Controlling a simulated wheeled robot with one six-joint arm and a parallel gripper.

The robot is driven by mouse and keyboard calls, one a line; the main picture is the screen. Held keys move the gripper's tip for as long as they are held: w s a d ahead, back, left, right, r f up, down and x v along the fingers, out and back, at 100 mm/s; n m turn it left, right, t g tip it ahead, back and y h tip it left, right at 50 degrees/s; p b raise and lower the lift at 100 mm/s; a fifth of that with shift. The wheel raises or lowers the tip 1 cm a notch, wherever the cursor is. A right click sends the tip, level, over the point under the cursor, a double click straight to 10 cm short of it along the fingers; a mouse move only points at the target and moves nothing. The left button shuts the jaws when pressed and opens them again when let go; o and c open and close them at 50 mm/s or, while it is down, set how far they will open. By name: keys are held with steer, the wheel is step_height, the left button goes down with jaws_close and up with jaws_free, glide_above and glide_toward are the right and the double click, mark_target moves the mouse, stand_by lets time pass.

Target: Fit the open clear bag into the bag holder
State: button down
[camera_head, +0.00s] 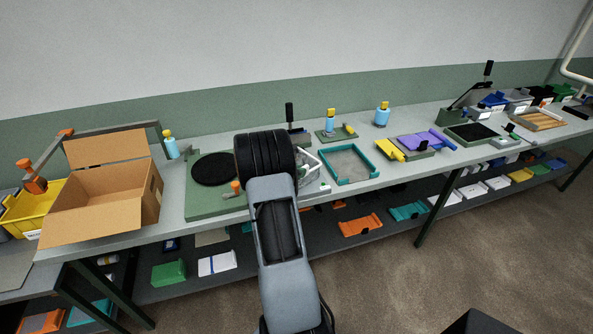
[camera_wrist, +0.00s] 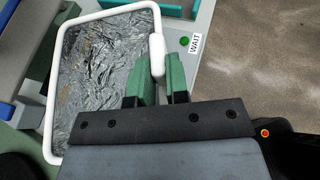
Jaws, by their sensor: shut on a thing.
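The open clear bag (camera_wrist: 100,75) is a crinkled transparent sheet in a white rounded frame with a thick white grip (camera_wrist: 157,56). In the wrist view my gripper (camera_wrist: 160,82) has its two green fingers on either side of that grip, shut on it. In the head view my dark wrist hides the gripper, and part of the white frame (camera_head: 311,160) shows just right of it. I cannot tell for sure which fixture is the bag holder; blue and grey-green parts (camera_wrist: 35,55) lie left of the bag in the wrist view.
A green board with a black disc (camera_head: 213,169) lies left of my wrist, and an open cardboard box (camera_head: 100,200) stands farther left. A teal frame (camera_head: 349,181) lies to the right. A black lever (camera_head: 289,112) stands behind my wrist. A WAIT label (camera_wrist: 195,43) is right of the grip.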

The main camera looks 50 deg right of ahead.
steer(key=shift+f+b, duration=0.25)
steer(key=shift+b, duration=0.05)
steer(key=c, duration=1.1)
jaws_free()
steer(key=shift+r, duration=0.1)
